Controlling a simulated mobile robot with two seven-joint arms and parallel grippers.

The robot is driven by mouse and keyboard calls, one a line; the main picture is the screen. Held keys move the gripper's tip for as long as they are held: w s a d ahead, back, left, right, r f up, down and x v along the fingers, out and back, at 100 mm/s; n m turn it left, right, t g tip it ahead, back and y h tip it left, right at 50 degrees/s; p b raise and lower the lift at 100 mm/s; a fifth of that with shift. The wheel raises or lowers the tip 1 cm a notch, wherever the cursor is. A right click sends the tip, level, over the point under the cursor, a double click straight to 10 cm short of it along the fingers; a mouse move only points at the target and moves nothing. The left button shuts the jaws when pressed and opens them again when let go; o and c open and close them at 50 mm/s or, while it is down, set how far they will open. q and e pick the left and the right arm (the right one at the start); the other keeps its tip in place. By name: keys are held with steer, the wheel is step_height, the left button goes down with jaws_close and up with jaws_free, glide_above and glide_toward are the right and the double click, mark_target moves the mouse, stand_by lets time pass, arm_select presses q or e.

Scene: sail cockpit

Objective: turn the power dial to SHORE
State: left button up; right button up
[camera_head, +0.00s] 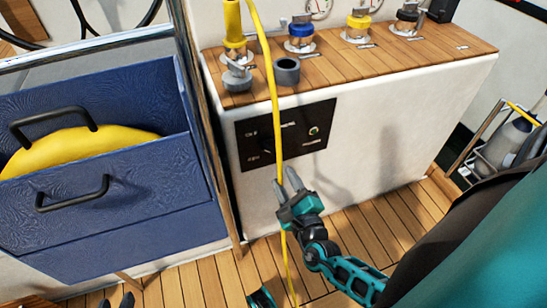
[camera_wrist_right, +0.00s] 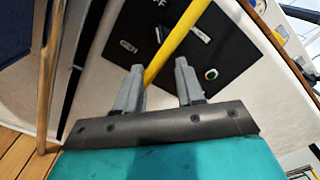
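The power dial (camera_head: 266,140) is a dark knob on a black panel (camera_head: 300,150) on the white cabinet front. It is dark on dark, and its pointer setting cannot be read; the yellow cable runs close beside it. In the right wrist view the panel (camera_wrist_right: 235,50) lies beyond the fingers, with OFF lettering at the top. My right gripper (camera_head: 286,179) is open just below the panel, apart from the dial. The cable passes across its finger gap in the right wrist view (camera_wrist_right: 170,48). Two dark, separated tips, apparently my left gripper (camera_head: 115,302), show at the bottom left edge.
Capped fittings (camera_head: 300,35) stand on the wooden top. A blue locker (camera_head: 95,205) with handles is at left. Wooden floor (camera_head: 380,230) is clear at right.

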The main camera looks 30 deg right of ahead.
mark_target(272, 153)
steer(key=b+x, duration=0.1)
steer(key=x, duration=0.8)
steer(key=shift+c, duration=0.5)
jaws_close()
